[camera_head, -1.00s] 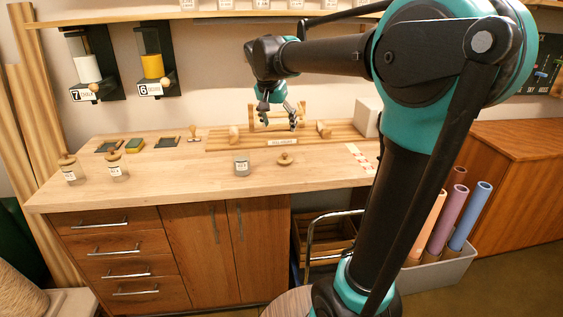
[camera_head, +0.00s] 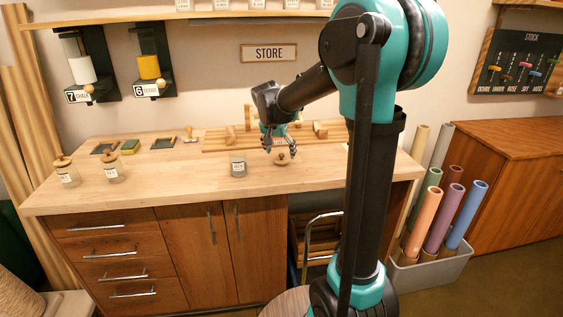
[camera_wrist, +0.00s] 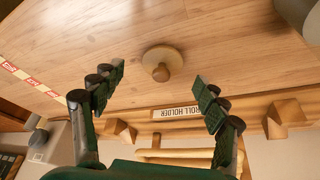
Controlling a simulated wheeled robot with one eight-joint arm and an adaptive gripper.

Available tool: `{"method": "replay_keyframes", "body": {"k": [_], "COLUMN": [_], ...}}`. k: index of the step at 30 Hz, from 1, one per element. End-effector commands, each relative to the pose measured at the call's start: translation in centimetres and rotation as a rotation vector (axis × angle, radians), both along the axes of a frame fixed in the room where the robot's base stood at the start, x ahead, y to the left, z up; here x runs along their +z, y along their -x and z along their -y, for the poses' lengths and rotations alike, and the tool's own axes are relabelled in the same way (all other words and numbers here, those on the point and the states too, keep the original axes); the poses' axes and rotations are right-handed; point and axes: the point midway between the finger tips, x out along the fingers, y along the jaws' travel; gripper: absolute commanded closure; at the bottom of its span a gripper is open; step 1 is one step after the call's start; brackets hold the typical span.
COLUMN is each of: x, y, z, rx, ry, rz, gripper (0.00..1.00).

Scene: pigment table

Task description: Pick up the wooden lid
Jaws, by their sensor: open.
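The wooden lid (camera_head: 282,158) is a small round disc with a knob on top. It lies knob up on the bare table top, to the right of an uncovered glass jar (camera_head: 238,165). In the wrist view the lid (camera_wrist: 162,64) lies ahead of and between the two fingers, clear of both. My gripper (camera_head: 280,146) is open and empty, above the table close to the lid. In the wrist view its dark green padded fingers (camera_wrist: 158,97) are spread wide apart.
A wooden roll holder (camera_wrist: 190,112) stands behind the lid. Two lidded jars (camera_head: 66,170) stand at the table's left end. Small coloured pads (camera_head: 131,146) and a stamp lie at the back left. The front of the table is clear.

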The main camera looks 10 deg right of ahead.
Motion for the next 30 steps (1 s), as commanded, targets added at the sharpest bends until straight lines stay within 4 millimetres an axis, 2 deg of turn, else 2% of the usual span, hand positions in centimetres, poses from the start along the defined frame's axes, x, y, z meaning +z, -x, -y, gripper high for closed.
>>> {"method": "replay_keyframes", "body": {"k": [6, 16, 25, 30], "x": [-2.8, -3.4, -3.3, -3.3], "y": [-1.0, -1.2, -1.2, -1.2], "z": [0.3, 0.4, 0.4, 0.4], "rx": [0.000, 0.000, 0.000, 0.000], "ry": [0.000, 0.000, 0.000, 0.000], "rz": [0.000, 0.000, 0.000, 0.000], "gripper": [0.27, 0.28, 0.65, 0.67]}}
